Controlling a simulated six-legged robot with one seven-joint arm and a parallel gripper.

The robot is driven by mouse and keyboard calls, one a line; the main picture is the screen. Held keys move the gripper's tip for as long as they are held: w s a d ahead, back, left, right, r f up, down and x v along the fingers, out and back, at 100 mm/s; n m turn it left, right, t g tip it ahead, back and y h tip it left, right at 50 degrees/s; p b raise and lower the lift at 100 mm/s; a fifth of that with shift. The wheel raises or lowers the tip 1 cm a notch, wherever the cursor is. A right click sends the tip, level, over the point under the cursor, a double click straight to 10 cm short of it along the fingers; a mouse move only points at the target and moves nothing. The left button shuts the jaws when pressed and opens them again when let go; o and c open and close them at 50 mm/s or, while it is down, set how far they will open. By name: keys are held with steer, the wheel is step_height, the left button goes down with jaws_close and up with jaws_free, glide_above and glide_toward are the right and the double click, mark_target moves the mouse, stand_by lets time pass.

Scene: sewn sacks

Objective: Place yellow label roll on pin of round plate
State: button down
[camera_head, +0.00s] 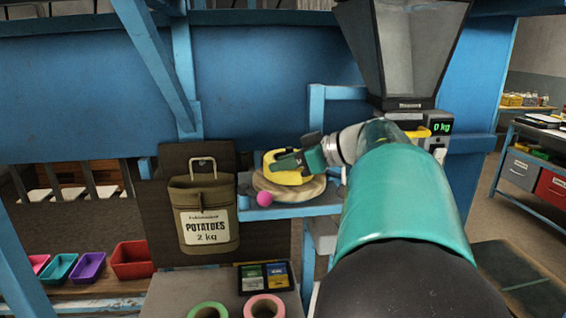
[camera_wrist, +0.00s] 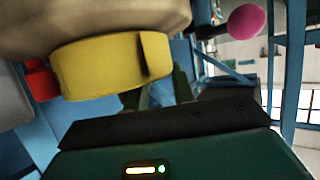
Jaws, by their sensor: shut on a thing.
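The yellow label roll (camera_head: 287,178) is at the round plate (camera_head: 312,188), a beige disc on a blue shelf. My gripper (camera_head: 285,161) is shut on the roll and reaches it from the right. In the wrist view the yellow roll (camera_wrist: 105,68) lies between the gripper (camera_wrist: 158,92) and the beige plate (camera_wrist: 90,18), against the plate's face in the picture. Whether it rests on the plate or is slightly apart, I cannot tell. The pin is hidden in both views.
A pink ball (camera_head: 264,199) is at the plate's front left. A potato sack (camera_head: 208,212) hangs left of the shelf. Green (camera_head: 208,310) and pink (camera_head: 265,306) rolls lie on the lower table, near a dark tray (camera_head: 265,276). A hopper (camera_head: 405,50) with a scale display stands above right.

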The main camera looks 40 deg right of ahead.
steer(key=shift+a, duration=0.1)
steer(key=c, duration=1.4)
jaws_free()
steer(key=shift+c, duration=0.2)
steer(key=shift+s+r, duration=0.1)
steer(key=v, duration=1.2)
